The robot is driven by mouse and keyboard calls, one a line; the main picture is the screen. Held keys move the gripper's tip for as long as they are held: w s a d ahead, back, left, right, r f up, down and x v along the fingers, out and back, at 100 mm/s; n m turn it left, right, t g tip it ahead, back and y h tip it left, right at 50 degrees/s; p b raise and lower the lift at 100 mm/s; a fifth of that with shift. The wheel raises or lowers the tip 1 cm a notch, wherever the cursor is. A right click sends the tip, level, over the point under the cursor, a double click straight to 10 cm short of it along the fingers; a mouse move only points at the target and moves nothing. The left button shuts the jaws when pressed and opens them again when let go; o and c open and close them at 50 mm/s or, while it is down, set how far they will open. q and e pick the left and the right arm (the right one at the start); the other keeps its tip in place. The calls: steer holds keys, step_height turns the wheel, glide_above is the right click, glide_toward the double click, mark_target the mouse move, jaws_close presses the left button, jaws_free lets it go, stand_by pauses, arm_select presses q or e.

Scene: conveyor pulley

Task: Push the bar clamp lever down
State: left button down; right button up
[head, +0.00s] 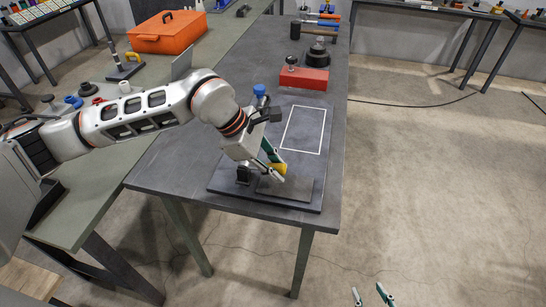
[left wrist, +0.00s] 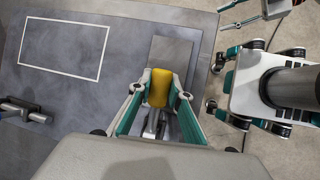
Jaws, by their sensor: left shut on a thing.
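The bar clamp's lever has a yellow handle (head: 279,169) and stands on a dark base plate (head: 228,190) at the near end of the table. In the left wrist view the yellow handle (left wrist: 160,88) lies between the green-and-grey fingers, with the metal clamp parts (left wrist: 153,124) below it. My left gripper (head: 273,160) is shut on the yellow handle, low over the base. The gripper hides part of the clamp in the head view, so the exact lever angle is hard to tell. My right gripper (head: 372,294) is open and empty, at the bottom edge, away from the table.
A grey flat block (head: 286,190) lies on the base plate. A white outlined rectangle (head: 303,130) on the dark table is empty. A blue-topped item (head: 259,90), a red block (head: 304,79) and a mallet (head: 296,32) are farther back. An orange case (head: 167,32) sits on the left bench.

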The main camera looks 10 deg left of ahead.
arm_select(q)
steer(key=shift+f+y, duration=0.55)
steer(key=shift+y, duration=0.25)
steer(key=shift+f, duration=0.25)
steer(key=c, duration=1.8)
jaws_free()
steer(key=shift+c, duration=0.2)
steer(key=v, duration=1.2)
steer(key=shift+s+d, duration=0.1)
steer(key=shift+d, duration=0.05)
